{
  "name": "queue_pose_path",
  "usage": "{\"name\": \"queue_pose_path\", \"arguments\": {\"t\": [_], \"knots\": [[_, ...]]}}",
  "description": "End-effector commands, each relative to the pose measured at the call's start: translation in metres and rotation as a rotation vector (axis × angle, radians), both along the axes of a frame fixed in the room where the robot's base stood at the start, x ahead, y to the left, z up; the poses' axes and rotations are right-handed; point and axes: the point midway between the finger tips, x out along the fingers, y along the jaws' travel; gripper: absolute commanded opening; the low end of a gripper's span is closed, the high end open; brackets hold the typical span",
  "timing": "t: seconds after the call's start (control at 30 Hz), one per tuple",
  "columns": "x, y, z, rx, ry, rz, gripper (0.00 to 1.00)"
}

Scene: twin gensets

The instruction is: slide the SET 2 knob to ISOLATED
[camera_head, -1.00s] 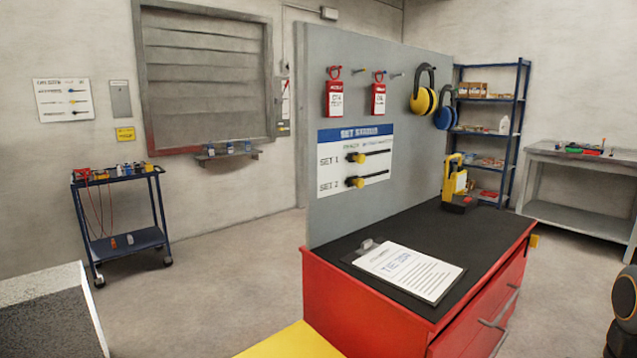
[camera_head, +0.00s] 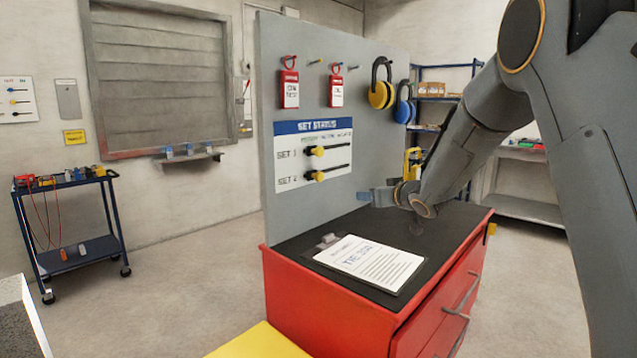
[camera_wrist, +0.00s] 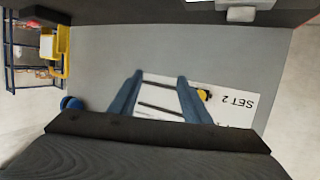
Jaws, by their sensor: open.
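The SET STATUS board (camera_head: 335,173) hangs on the grey panel with two dark horizontal slots. The yellow SET 2 knob (camera_head: 314,176) sits near the left end of the lower slot; the SET 1 knob (camera_head: 317,151) sits likewise above it. The headings over the slots are too small to read surely. My gripper (camera_head: 366,196) is open and empty, right of and below the SET 2 knob. In the upside-down wrist view, my blue fingers (camera_wrist: 160,76) stand apart before the board, and the SET 2 knob (camera_wrist: 205,95) shows just outside the right finger.
A red cabinet (camera_head: 315,306) with a black top stands under the panel, with a clipboard (camera_head: 368,262) on it. Red tags (camera_head: 289,89) and ear defenders (camera_head: 381,93) hang above the board. A blue cart (camera_head: 75,178) stands at left.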

Motion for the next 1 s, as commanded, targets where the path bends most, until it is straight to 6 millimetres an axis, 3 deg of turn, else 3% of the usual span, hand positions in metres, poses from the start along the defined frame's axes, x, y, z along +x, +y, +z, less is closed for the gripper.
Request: {"name": "queue_pose_path", "arguments": {"t": [0.03, 0.1, 0.23, 0.47, 1.0], "knots": [[0.018, 0.022, 0.005, 0.037, -0.062, 0.085, 0.44], [0.028, 0.049, 0.018, 0.087, -0.128, 0.198, 0.44], [0.032, 0.084, 0.029, 0.149, -0.195, 0.365, 0.44], [0.031, 0.108, 0.034, 0.185, -0.223, 0.471, 0.44], [0.073, 0.162, 0.035, 0.184, -0.223, 0.469, 0.44]]}}
